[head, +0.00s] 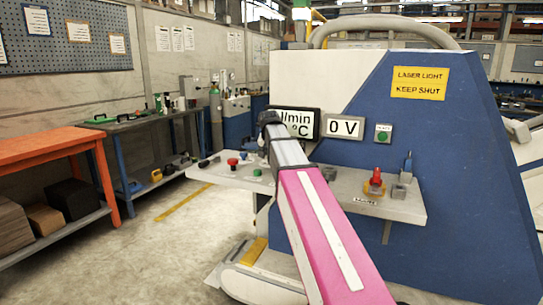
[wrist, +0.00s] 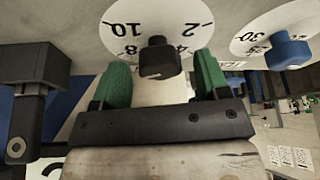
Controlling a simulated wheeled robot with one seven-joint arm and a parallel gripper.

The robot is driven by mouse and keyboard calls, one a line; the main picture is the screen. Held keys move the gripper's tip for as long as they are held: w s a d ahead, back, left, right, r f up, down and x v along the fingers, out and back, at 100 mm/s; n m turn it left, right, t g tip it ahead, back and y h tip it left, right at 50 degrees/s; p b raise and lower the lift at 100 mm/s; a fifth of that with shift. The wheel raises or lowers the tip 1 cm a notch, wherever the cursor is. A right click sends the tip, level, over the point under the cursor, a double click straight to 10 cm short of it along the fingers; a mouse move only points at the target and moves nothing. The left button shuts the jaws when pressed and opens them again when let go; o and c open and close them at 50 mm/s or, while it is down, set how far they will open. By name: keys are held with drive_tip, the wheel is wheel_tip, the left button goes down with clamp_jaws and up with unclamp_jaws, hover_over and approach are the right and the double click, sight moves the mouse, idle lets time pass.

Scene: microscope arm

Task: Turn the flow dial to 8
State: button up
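A white round dial (wrist: 103,40) with a black knob (wrist: 158,58) shows upside down at the top of the wrist view. The numbers 10, 2, 8 and 4 are readable around it; no name label is readable. My gripper (wrist: 163,78) has two green fingers spread apart, one on each side of the black knob in the picture. A gap shows between each finger and the knob, and nothing is held. The knob's pointer direction cannot be made out. In the head view my own arm hides the gripper and this dial.
A second white dial with a blue knob (wrist: 288,52) stands close by on the right in the wrist view. In the head view a grey shelf (head: 405,207) carries a red knob (head: 376,177). A display partly covered by my arm (head: 304,124) and a "0 V" display (head: 345,128) sit above.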

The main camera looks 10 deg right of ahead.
drive_tip(key=v, duration=1)
drive_tip(key=shift+s+r, duration=0.15)
drive_tip(key=shift+r, duration=0.2)
drive_tip(key=shift+a, duration=0.1)
